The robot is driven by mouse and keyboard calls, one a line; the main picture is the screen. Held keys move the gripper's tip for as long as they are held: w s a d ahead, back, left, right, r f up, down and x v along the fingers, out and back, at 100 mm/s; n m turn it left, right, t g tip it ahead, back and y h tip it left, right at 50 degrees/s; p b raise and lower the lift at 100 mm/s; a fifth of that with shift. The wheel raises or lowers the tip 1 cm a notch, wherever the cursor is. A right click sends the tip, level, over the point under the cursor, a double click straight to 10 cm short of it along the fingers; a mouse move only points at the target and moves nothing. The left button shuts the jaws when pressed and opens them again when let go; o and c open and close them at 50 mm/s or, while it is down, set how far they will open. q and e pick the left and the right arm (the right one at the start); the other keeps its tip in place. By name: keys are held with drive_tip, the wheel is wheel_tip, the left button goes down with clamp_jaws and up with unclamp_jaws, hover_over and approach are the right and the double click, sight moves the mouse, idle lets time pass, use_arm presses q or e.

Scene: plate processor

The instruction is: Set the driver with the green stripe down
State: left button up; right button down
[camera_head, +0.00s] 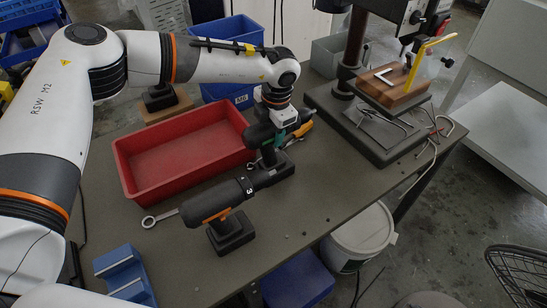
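The driver with the green stripe (259,135) is a dark power driver right of the red bin. Its battery foot (272,172) is low over the grey table, close behind the other driver's nose; whether it touches the table I cannot tell. My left gripper (279,119) reaches down onto the driver's body from above and appears shut on it; its fingertips are partly hidden. My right gripper is not in view.
A driver with an orange stripe (212,205) stands in front on the table (300,205). A red bin (180,155), a wrench (158,217) and a blue holder (124,273) are to the left. A drill press base (368,135) stands right. The table's front right is mostly clear.

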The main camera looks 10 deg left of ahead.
use_arm(q)
clamp_jaws()
drive_tip(key=shift+w+r, duration=0.15)
drive_tip(key=shift+r, duration=0.1)
